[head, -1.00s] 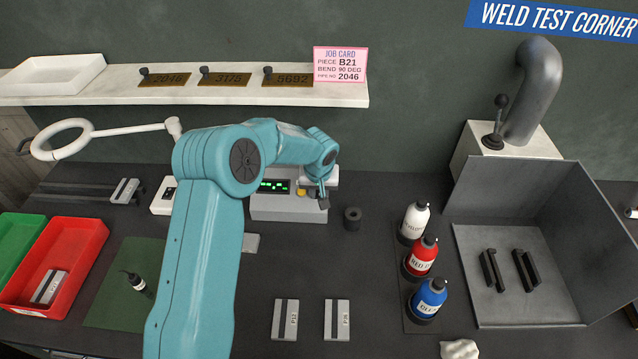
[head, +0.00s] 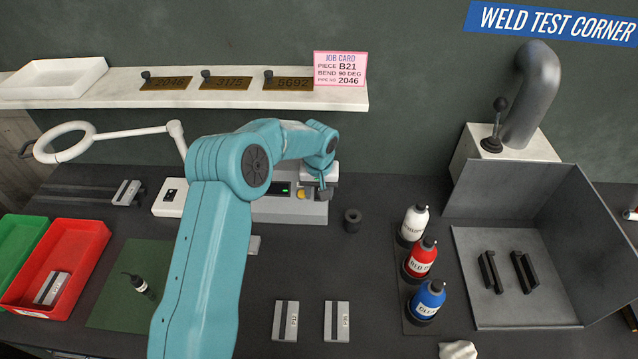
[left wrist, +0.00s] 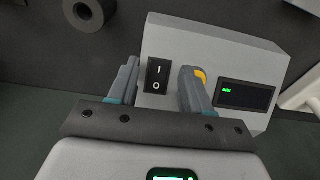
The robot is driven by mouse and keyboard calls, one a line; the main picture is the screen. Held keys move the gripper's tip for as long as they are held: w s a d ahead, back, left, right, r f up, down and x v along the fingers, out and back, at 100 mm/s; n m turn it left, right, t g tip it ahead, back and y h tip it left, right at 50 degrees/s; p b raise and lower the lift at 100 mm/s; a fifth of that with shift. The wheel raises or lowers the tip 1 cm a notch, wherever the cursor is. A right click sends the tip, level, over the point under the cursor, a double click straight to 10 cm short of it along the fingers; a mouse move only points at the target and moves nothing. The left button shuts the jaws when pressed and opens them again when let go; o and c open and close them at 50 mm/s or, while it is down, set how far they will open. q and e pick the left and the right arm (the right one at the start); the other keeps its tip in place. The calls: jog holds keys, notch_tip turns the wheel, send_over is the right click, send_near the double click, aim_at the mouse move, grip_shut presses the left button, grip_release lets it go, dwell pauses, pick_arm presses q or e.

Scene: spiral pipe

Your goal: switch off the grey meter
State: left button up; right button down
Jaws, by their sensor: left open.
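The grey meter (head: 290,210) stands at the back of the bench, partly hidden behind my left arm in the head view. In the left wrist view the meter (left wrist: 205,50) shows a black rocker switch (left wrist: 158,75) marked I and O, and a dark display (left wrist: 245,95) with a small green mark. A yellow knob (left wrist: 201,74) is partly behind one finger. My left gripper (left wrist: 160,88) is open, with one finger on each side of the switch; contact cannot be told. It also shows at the meter's right end in the head view (head: 323,190). My right gripper is out of view.
A white box with a black switch (head: 170,197) sits left of the meter. A dark ring (head: 352,220) stands close to its right. Several bottles (head: 420,258) stand further right. A white shelf (head: 220,97) runs above, and a white jointed arm (head: 130,130) reaches out at left.

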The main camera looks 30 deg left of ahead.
pick_arm(q)
notch_tip(320, 180, up, 16)
jog(key=s+d+b, duration=0.1)
jog(key=s+b, duration=0.1)
jog(key=b, duration=0.1)
jog(key=shift+w, duration=0.1)
dwell(0.5)
